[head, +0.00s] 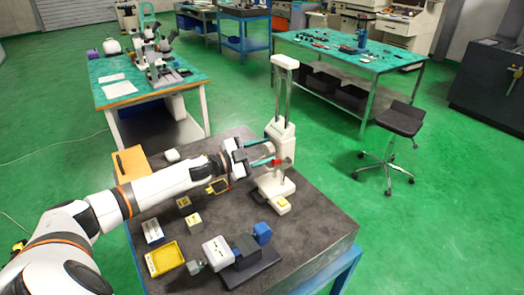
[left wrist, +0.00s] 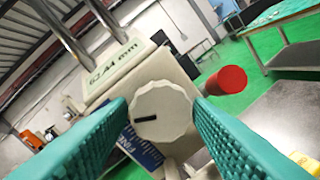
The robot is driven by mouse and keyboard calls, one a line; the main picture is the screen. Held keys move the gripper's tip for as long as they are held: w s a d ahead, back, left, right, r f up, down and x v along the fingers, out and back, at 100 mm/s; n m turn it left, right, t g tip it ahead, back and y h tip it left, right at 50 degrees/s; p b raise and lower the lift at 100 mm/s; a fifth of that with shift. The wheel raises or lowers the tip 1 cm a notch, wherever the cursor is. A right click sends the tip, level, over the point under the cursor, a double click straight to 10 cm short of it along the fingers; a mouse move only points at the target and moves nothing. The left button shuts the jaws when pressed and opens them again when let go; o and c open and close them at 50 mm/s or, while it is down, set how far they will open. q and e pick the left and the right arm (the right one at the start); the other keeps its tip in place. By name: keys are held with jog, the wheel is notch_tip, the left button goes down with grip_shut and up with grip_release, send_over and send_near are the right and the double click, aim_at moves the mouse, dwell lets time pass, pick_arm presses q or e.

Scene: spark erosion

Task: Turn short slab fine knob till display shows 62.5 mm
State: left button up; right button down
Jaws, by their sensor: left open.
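The white fine knob (left wrist: 162,112) is a fluted round dial with a black mark pointing left in the left wrist view. It sits on the cream body of a two-column measuring stand (head: 281,128) on the dark slab. The display (left wrist: 117,62) above the knob is tilted and appears to read 62.44 mm. My left gripper (head: 268,154) is open at the stand. In the left wrist view its teal ribbed fingers (left wrist: 160,118) lie on either side of the knob; I cannot tell whether they touch it. My right gripper is not in view.
A red cylindrical knob (left wrist: 226,80) sticks out right of the fine knob, close to the right finger. The slab's right front is clear.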

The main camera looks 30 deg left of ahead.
pick_arm(q)
jog(key=shift+c, duration=0.4)
jog(key=c, duration=0.6)
jog(key=shift+m, duration=0.6)
jog(key=o, duration=0.7)
jog(key=shift+s+a+f+b, duration=0.1)
jog(key=shift+s+a+b, duration=0.05)
jog(key=shift+s+b, duration=0.15)
jog(key=shift+r+b+v, duration=0.2)
jog(key=shift+b+v, duration=1)
jog(key=shift+v, duration=4.45)
